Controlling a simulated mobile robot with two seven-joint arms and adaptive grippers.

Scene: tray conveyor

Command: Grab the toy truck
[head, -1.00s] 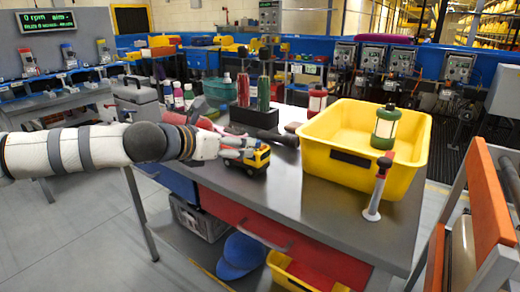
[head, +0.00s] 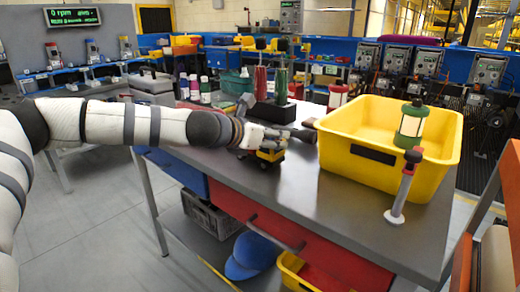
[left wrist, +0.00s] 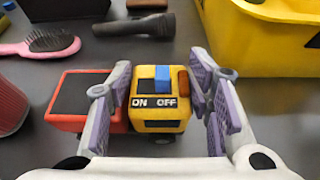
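The toy truck (left wrist: 158,112) has a yellow cab marked ON and OFF with blue and orange pieces on top, and a red bed behind it to the left. It stands on the grey table; in the head view the truck (head: 270,155) is partly hidden by my left gripper (head: 268,143). In the left wrist view my left gripper (left wrist: 162,100) is open, with its purple-padded fingers on either side of the yellow cab. A gap shows at the right finger; the left finger is close to the cab. My right gripper is not in view.
A black flashlight (left wrist: 133,25) and a pink hairbrush (left wrist: 42,44) lie beyond the truck. The table front is clear.

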